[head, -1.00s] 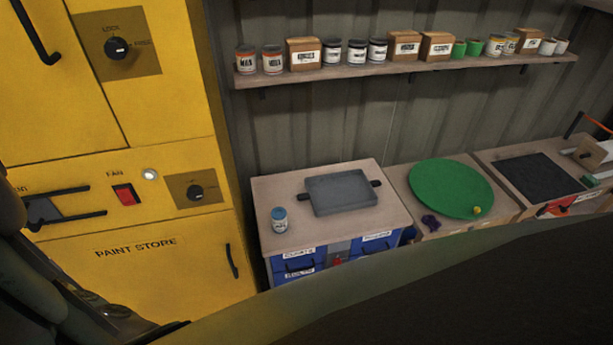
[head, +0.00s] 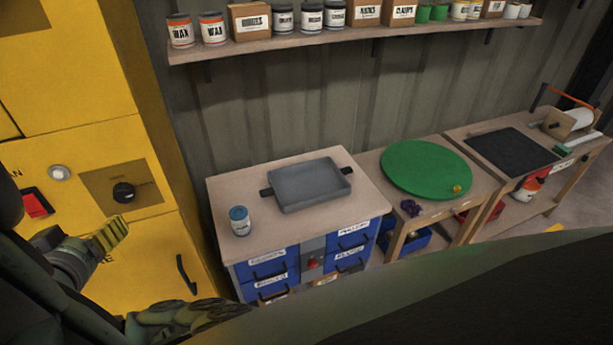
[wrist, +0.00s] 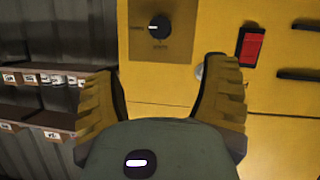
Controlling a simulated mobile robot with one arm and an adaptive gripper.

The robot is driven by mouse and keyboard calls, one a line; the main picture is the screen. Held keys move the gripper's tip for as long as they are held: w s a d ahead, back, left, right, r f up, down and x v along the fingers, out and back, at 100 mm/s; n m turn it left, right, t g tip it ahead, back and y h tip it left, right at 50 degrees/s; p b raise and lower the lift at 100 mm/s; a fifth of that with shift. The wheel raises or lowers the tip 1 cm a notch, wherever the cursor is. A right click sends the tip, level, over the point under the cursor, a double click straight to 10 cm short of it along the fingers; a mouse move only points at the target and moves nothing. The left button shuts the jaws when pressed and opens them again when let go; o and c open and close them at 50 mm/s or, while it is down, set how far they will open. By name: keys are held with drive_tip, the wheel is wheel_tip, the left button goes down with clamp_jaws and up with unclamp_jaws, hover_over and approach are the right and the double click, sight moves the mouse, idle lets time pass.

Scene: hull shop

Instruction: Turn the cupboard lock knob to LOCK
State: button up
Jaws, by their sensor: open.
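The yellow cupboard (head: 90,80) stands at the left of the head view. The knob labelled LOCK is outside that view now; only part of its brown panel (head: 22,16) shows at the top left. A lower black knob (head: 123,192) sits on another brown plate beside the red switch. This lower knob also shows in the wrist view (wrist: 159,28), beyond the fingertips, with its pale pointer mark toward the left. Its labels are too small to read surely. My gripper (wrist: 161,82) is open and empty, with its yellow fingers apart, in front of the cupboard and apart from the knob.
A red switch (head: 36,203) and a round pale lamp (head: 60,172) are left of the lower knob. A black door handle (head: 186,274) is below. A bench with a grey tray (head: 310,187) and small jar (head: 240,221) stands right, under a loaded shelf (head: 350,39).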

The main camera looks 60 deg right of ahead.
drive_tip(key=p, duration=0.2)
approach(124, 199)
drive_tip(key=shift+r+x, duration=0.2)
drive_tip(key=shift+x, duration=2.2)
drive_tip(key=shift+p+x, duration=0.35)
drive_tip(key=shift+x, duration=0.7)
drive_tip(key=shift+p+x, duration=0.5)
drive_tip(key=shift+x, duration=1.15)
drive_tip(key=c, duration=1.2)
drive_tip(key=shift+f, duration=0.1)
